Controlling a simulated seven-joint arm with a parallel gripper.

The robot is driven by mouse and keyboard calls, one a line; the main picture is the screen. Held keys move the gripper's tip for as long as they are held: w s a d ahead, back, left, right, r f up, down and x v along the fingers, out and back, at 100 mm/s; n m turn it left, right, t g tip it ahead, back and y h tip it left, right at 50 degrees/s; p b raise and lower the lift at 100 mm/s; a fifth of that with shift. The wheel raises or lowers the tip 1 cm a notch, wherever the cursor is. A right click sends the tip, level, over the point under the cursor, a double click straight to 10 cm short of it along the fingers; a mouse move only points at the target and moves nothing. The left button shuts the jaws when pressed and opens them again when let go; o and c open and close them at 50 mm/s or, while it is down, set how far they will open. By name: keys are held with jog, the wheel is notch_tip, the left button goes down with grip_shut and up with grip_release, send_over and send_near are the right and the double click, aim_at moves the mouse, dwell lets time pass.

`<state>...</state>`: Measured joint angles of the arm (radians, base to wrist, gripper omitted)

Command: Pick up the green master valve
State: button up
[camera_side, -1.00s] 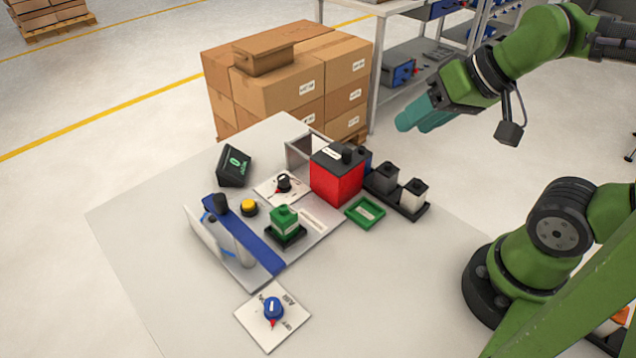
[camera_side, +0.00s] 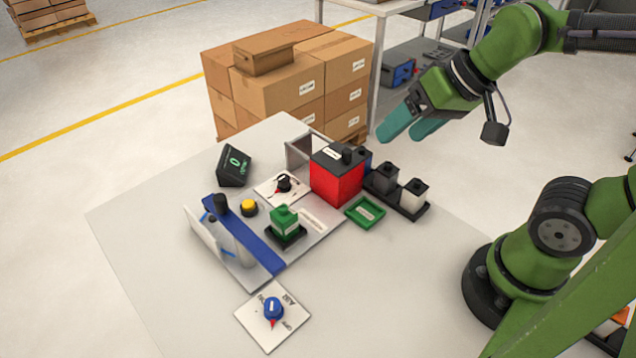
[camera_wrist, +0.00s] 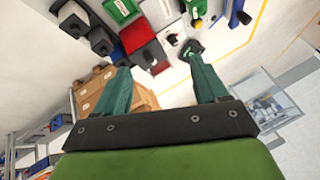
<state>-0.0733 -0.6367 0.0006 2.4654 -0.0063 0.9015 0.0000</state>
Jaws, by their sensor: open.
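The green valve block (camera_side: 285,220) stands upright in a black base on the grey panel in the middle of the table. In the wrist view a green block (camera_wrist: 197,8) shows at the top edge, partly cut off. My gripper (camera_side: 402,132) has teal fingers and hangs in the air above the back right of the table, well up and right of the green block. In the wrist view its fingers (camera_wrist: 159,65) are spread apart with nothing between them.
A red box (camera_side: 336,180) with a black top, a green tray (camera_side: 365,212) and a black rack with grey and white blocks (camera_side: 413,196) lie right of the green block. A blue rail (camera_side: 243,235) and yellow button (camera_side: 249,208) are left. Cartons (camera_side: 280,100) stand behind.

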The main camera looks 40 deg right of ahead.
jog(key=w+a+f+n+g, duration=0.1)
jog(key=w+a+n+g, duration=0.15)
jog(key=w+a, duration=0.35)
jog(key=n+g+h, duration=0.1)
jog(key=g+h, duration=0.1)
jog(key=g, duration=0.1)
send_over(284, 212)
notch_tip(284, 212, down, 4)
jog(key=r, duration=0.1)
jog(key=shift+g, duration=0.35)
jog(key=f, duration=1)
jog(key=shift+w+a+f, duration=0.1)
jog(key=shift+w+f, duration=0.2)
jog(key=shift+f, duration=0.1)
jog(key=shift+w+d+f, duration=0.1)
jog(key=shift+d+f, duration=0.1)
jog(key=shift+f, duration=1.15)
jog(key=shift+d+f, duration=0.15)
jog(key=shift+f, duration=1.2)
jog(key=shift+c, duration=0.3)
jog(key=c, duration=1)
jog(key=shift+c, duration=0.2)
